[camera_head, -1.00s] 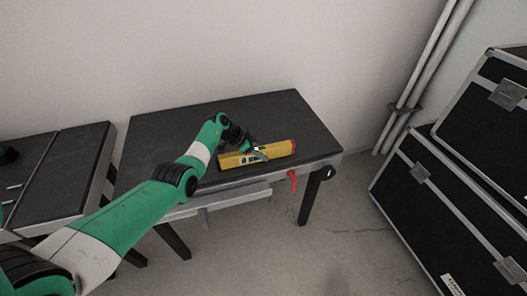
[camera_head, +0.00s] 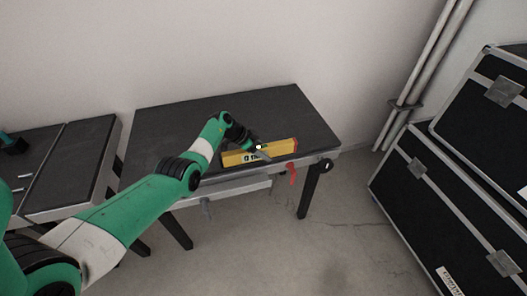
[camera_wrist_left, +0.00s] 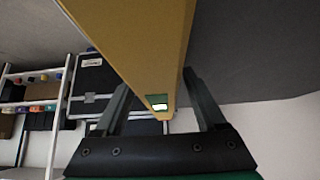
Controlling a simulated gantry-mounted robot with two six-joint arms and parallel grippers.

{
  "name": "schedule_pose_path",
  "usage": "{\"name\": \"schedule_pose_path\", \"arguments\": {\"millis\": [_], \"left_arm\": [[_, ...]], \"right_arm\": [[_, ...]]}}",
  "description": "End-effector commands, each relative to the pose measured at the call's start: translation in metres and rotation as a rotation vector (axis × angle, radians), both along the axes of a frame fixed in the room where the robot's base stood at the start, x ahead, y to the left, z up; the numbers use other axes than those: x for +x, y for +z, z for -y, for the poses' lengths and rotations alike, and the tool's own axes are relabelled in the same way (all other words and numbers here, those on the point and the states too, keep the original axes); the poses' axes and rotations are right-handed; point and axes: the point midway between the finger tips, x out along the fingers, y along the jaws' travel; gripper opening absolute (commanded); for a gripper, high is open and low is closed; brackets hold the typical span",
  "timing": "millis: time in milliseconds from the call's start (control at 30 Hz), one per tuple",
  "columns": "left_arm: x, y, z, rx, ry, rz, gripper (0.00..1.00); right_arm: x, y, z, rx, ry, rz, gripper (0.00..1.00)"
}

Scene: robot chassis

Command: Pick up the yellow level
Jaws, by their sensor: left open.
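The yellow level (camera_head: 283,148) lies on the dark top of the workbench (camera_head: 165,130), close to its front edge, with its long side roughly along that edge. My left gripper (camera_head: 260,150) is at the middle of the level, and its fingers partly hide it. In the left wrist view the level (camera_wrist_left: 140,35) runs between the two spread fingers of my left gripper (camera_wrist_left: 157,80), with a green vial window near its lower end. A gap shows beside the fingers. My right gripper is not in view.
A second bench (camera_head: 75,165) stands at the left, with a small teal and black item (camera_head: 14,145) on it. Large black cases (camera_head: 440,200) stand at the right, near wall pipes (camera_head: 415,90). A red clamp handle (camera_head: 291,174) hangs at the bench front. The back of the benchtop is clear.

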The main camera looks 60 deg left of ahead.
Motion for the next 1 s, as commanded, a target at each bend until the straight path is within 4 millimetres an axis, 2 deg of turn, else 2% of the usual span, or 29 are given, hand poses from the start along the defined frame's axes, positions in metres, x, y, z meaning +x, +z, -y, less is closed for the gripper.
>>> {"name": "schedule_pose_path", "arguments": {"millis": [267,467,600,700,833,1000], "left_arm": [[-0.001,0.003,0.000,0.000,0.000,0.000,0.72],[-0.016,0.030,-0.003,0.001,0.001,0.001,0.72],[-0.035,0.056,-0.006,0.001,0.002,0.000,0.72],[-0.049,0.071,-0.008,0.002,0.002,0.001,0.72],[-0.063,0.085,-0.010,0.002,0.001,0.000,0.72],[-0.071,0.092,-0.011,0.001,0.001,0.000,0.72]], "right_arm": [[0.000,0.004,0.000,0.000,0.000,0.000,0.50],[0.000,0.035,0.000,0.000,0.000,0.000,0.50],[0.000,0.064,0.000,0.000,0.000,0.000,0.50],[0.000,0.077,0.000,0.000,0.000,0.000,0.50],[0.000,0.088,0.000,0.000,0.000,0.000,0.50],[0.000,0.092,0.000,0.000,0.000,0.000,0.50]]}}
